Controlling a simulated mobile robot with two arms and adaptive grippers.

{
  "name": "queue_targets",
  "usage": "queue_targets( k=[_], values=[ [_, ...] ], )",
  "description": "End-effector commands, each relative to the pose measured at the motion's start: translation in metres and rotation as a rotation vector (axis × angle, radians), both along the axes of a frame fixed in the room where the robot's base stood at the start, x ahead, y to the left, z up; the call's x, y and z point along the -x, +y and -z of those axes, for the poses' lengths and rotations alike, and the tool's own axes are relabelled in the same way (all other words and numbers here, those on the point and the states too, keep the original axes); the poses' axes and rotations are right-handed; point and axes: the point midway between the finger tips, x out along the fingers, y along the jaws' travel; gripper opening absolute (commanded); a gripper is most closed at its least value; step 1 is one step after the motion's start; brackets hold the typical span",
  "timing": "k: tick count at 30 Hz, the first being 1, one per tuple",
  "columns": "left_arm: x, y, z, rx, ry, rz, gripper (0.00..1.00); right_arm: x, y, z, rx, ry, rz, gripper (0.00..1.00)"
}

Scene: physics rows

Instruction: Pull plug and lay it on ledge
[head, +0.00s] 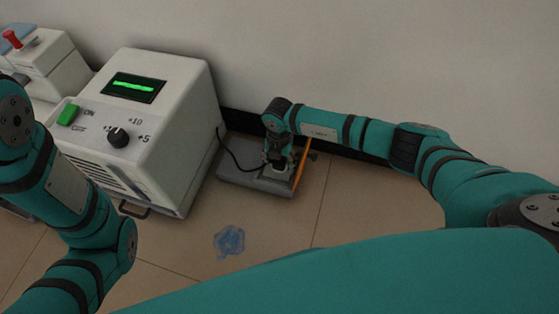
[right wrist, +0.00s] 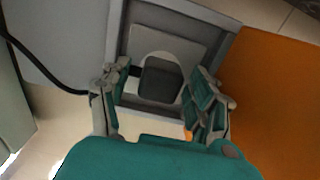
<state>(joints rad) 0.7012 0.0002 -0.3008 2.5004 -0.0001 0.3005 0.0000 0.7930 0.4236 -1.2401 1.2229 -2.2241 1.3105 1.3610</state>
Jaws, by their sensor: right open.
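The dark plug (right wrist: 160,80) shows in the right wrist view, on a pale plate (right wrist: 140,45) inside a grey frame. A black cable (right wrist: 45,68) runs in from the left toward it; its end is hidden behind a finger. My right gripper (right wrist: 157,84) is open, one finger on each side of the plug; I cannot tell whether they touch it. In the head view my right gripper (head: 279,160) points down over a low grey slab (head: 238,177) by the wall. I cannot tell if this slab is the ledge. My left gripper is out of view.
A white box (head: 185,90) with a green display and dial stands left of the slab, and the cable (head: 230,155) runs between them. An orange bar (head: 301,166) stands close right of my right gripper. A blue translucent patch (head: 229,241) lies on the tiled floor.

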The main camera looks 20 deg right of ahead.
Motion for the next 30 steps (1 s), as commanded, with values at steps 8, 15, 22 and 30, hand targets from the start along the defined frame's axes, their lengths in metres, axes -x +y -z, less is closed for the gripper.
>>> queue_targets(
  k=[8,15,22,30],
  values=[
    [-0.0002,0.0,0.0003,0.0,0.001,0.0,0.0,0.0002,0.0,0.0005,0.0,0.0,0.0,0.62],
    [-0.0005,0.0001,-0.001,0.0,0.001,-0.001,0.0,0.0003,-0.0001,-0.0001,0.0,0.0,0.0,0.62],
    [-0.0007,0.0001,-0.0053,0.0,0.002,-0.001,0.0,0.0004,-0.0002,-0.0002,0.001,0.001,0.0,0.62],
    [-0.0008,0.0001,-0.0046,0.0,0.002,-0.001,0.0,0.0003,-0.0002,0.0006,0.001,0.001,0.0,0.54]
  ],
)
